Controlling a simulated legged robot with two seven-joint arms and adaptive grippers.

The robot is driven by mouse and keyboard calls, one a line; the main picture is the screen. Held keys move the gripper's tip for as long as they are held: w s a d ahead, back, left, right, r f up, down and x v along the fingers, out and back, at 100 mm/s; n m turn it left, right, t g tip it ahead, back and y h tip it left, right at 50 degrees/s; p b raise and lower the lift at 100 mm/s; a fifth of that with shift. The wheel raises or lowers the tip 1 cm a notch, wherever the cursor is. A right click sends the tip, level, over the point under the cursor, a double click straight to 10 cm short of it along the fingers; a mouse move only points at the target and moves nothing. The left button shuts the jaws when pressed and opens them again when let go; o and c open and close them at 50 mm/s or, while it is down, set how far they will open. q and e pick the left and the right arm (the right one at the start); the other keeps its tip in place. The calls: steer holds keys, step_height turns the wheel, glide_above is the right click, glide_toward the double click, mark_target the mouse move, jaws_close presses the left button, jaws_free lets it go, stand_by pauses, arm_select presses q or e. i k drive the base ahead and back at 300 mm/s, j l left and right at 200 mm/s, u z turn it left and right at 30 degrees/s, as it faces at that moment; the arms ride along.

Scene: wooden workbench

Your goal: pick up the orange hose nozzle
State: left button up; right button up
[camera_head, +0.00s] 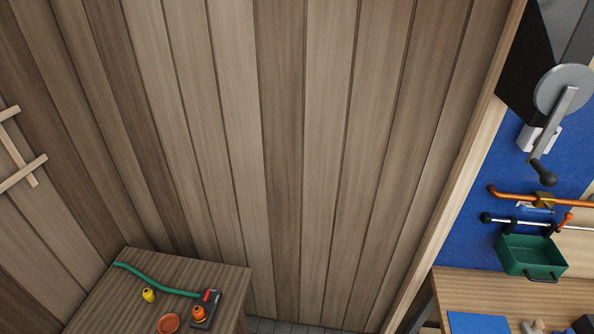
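The orange hose nozzle (198,313) appears as a small round orange thing near the right side of the wooden workbench (187,273) at the lower left. It is on or against a dark grey piece (207,311) with a red part at its top. A green hose (160,285) runs from the bench's back left to this dark piece. Whether the hose joins the nozzle is too small to tell. Neither of my grippers is in view.
A yellow object (149,295) and a terracotta dish (168,323) are on the same bench. At right, another bench (450,285) bears a blue mat (478,323); a green bin (530,257), an orange pipe (515,197) and a crank wheel (563,90) are above it. A plank wall stands behind.

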mark_target(198, 312)
steer(key=u, duration=1.25)
steer(key=k+j+z, duration=0.1)
steer(key=z, duration=0.3)
steer(key=k, duration=0.1)
